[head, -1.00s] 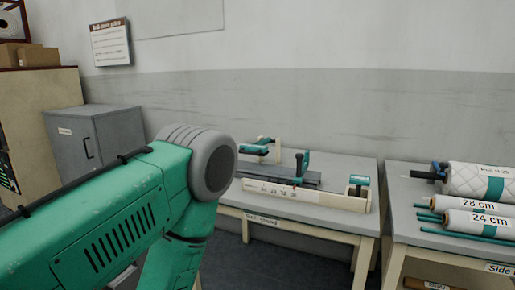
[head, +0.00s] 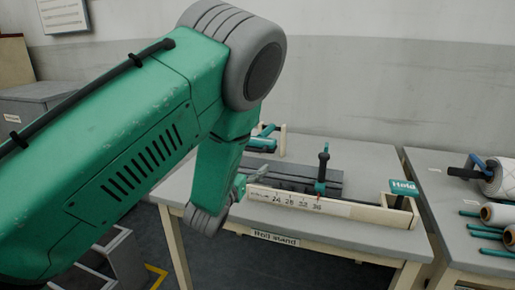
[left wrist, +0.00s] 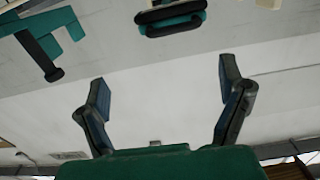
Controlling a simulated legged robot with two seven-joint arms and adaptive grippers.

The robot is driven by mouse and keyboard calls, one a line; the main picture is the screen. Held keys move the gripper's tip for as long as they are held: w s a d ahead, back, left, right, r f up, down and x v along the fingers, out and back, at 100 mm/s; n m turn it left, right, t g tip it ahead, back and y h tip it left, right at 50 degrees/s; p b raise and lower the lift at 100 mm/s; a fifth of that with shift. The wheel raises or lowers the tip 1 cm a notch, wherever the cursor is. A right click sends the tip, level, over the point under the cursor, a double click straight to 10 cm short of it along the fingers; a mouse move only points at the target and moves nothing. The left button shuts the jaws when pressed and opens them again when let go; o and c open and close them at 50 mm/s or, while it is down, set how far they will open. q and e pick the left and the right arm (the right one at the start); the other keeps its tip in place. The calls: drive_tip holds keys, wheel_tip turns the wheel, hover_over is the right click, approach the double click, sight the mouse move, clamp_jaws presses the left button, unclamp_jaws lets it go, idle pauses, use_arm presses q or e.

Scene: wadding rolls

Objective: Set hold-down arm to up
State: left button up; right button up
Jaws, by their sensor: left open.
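A dark upright handle with a teal base (head: 322,172) stands mid-fixture. My left gripper (head: 240,187) is in front of the fixture's left end, partly behind my forearm. In the left wrist view its fingers (left wrist: 162,95) are spread with nothing between them. A dark-and-teal part (left wrist: 170,18) lies beyond them. My right gripper is out of view.
A second table (head: 440,185) at the right holds rolls (head: 495,213) and teal rods. A grey cabinet (head: 30,108) stands at the left. My forearm covers much of the left side.

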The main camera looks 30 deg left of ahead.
sight(250, 150)
use_arm(q)
drive_tip(key=x, duration=0.4)
drive_tip(key=a+x, duration=0.1)
drive_tip(key=x, duration=0.3)
drive_tip(key=b+x, duration=0.1)
drive_tip(key=x, duration=0.2)
drive_tip(key=shift+w+a+f, duration=0.25)
drive_tip(key=shift+a+f, duration=0.05)
drive_tip(key=shift+f, duration=0.05)
drive_tip(key=shift+d, duration=0.15)
drive_tip(key=shift+a, duration=0.35)
drive_tip(key=shift+c, duration=0.7)
drive_tip(key=shift+a+f, duration=0.1)
drive_tip(key=shift+a, duration=0.25)
drive_tip(key=c, duration=0.6)
drive_tip(key=shift+s+a, duration=0.1)
drive_tip(key=shift+a, duration=0.1)
drive_tip(key=c, duration=0.7)
drive_tip(key=shift+d, duration=0.1)
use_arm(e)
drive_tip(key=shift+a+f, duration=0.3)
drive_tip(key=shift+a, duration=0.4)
